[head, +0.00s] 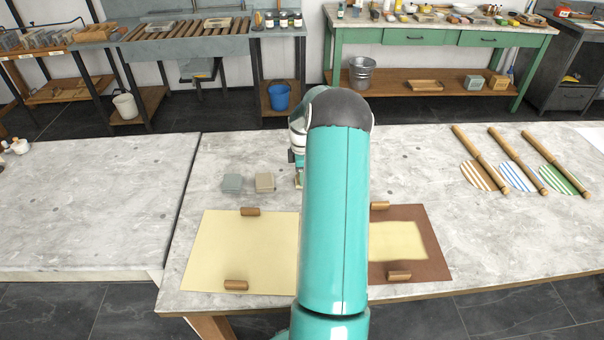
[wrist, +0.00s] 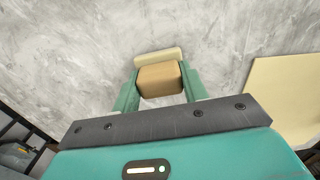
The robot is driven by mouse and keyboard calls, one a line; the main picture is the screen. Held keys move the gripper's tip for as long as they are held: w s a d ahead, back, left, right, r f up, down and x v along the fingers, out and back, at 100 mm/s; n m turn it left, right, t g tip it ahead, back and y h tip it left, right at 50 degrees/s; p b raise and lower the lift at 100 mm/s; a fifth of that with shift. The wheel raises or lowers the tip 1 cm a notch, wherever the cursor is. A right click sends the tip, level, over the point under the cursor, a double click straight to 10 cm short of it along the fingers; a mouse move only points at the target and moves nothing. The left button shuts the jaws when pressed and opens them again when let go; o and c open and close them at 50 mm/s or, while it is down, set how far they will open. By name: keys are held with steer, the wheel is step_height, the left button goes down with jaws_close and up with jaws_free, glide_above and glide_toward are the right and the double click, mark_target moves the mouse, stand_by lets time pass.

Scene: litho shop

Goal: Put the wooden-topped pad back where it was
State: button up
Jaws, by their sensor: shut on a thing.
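My gripper (wrist: 158,88) is shut on the wooden-topped pad (wrist: 160,78) in the wrist view. The pad has a tan wooden block on top, between the two green fingers, and a pale cream part (wrist: 158,56) showing beyond it. Grey tabletop lies behind it; I cannot tell whether the pad touches the table. In the head view my teal arm hides most of the gripper, and only a sliver of the pad (head: 298,181) shows at the arm's left edge.
A cream sheet (head: 235,250) and a brown sheet with a cream rectangle (head: 435,267) lie nearer, with small wooden blocks (head: 250,211) along their edges. The far left tabletop (head: 90,200) is mostly clear.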

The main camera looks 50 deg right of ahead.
steer(key=o, duration=0.9)
steer(key=shift+f, duration=0.1)
step_height(320, 180, up, 12)
steer(key=w+a+r+m+t+h, duration=0.1)
steer(key=a+r+m, duration=0.1)
steer(key=a+r, duration=0.85)
steer(key=w+a+r+m+t+h, duration=0.15)
steer(key=a+r, duration=0.35)
steer(key=a, duration=1)
steer(key=s+a+m+t, duration=0.1)
steer(key=s+a, duration=0.4)
steer(key=a, duration=0.2)
steer(key=s+a+m+t+y, duration=0.1)
steer(key=s+a+m, duration=0.1)
steer(key=s+a, duration=0.4)
steer(key=s+a+r+m+t+y, duration=0.1)
steer(key=s+a, duration=0.4)
steer(key=a, duration=0.5)
steer(key=shift+s+a+m+y, duration=0.15)
steer(key=shift+s+m+y, duration=0.1)
steer(key=shift+m, duration=0.1)
